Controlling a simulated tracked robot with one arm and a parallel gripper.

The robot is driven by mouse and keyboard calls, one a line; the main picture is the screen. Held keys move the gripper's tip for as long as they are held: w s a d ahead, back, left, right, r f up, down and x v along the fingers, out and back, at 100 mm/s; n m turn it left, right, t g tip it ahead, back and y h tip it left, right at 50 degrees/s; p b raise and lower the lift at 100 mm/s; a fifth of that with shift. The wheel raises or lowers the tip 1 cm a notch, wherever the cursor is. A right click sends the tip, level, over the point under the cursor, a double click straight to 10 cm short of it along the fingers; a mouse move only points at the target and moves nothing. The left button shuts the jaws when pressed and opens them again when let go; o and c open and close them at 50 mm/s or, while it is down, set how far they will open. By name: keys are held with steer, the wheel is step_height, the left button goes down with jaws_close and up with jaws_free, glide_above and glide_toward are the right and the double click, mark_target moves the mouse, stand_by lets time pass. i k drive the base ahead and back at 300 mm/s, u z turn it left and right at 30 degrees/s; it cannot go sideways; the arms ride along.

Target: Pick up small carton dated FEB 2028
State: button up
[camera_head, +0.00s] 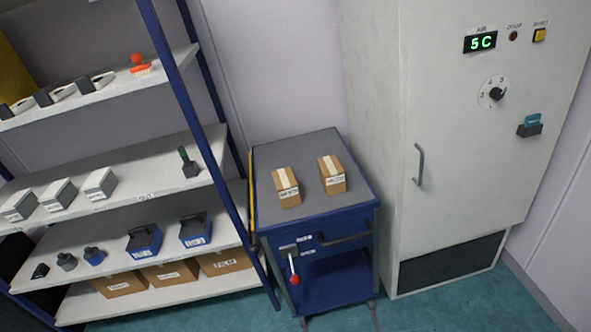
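Two small brown cartons with pale tape and white labels stand on the grey top of a blue cart (262,160). The left carton (287,188) sits nearer the cart's front edge. The right carton (332,176) stands a little farther back, apart from it. The print on both labels is too small to read, so I cannot tell which carries FEB 2028. My gripper is not in view.
A shelf rack with blue posts (180,85) and boxes, blue bins and tools stands left of the cart. A tall white cabinet (450,120) with a green "5C" display stands close on the right. Teal floor (420,315) is open in front.

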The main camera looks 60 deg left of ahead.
mark_target(287, 187)
steer(key=u, duration=0.5)
steer(key=i, duration=1.4)
steer(key=u, duration=0.55)
